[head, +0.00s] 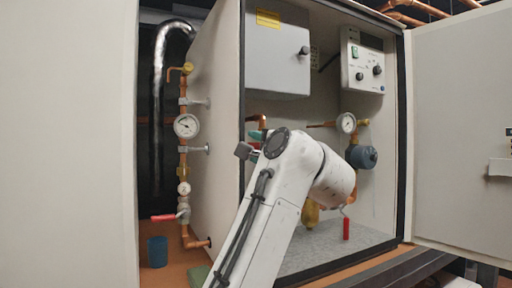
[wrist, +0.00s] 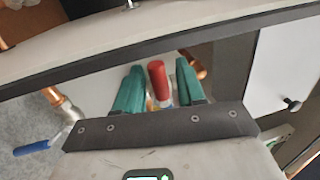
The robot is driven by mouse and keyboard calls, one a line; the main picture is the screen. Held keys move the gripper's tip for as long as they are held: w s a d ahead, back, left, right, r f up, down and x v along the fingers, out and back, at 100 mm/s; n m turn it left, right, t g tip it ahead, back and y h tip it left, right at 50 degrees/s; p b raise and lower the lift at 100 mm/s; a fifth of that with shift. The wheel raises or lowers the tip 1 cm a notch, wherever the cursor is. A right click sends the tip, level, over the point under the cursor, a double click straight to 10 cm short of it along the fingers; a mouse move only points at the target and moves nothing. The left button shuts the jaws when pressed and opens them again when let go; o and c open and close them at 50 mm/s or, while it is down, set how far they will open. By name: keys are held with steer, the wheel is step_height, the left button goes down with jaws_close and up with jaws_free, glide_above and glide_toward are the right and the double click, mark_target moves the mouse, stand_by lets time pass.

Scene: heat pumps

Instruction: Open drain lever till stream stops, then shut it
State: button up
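My gripper (wrist: 158,88) shows two green fingers in the wrist view, spread apart. A red lever handle (wrist: 158,78) shows in the gap between them; I cannot tell whether either finger touches it. In the head view my arm hides most of the gripper, near a copper pipe at the cabinet's inner left. Another red lever (head: 163,217) lies level on the pipe outside the cabinet, above a blue cup (head: 157,251). A red handle (head: 346,228) hangs down inside the cabinet. Which one is the drain lever is not clear, and no stream is visible.
The cabinet (head: 218,150) has open doors on both sides. Inside are a grey box (head: 277,62), a control panel (head: 363,62), a gauge (head: 346,123) and a blue-grey pump (head: 362,157). A blue lever (wrist: 32,147) shows left in the wrist view. The cabinet floor's front is clear.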

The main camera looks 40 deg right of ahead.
steer(key=shift+a, duration=0.1)
steer(key=b+v, duration=0.3)
steer(key=v, duration=0.7)
steer(key=shift+s, duration=0.35)
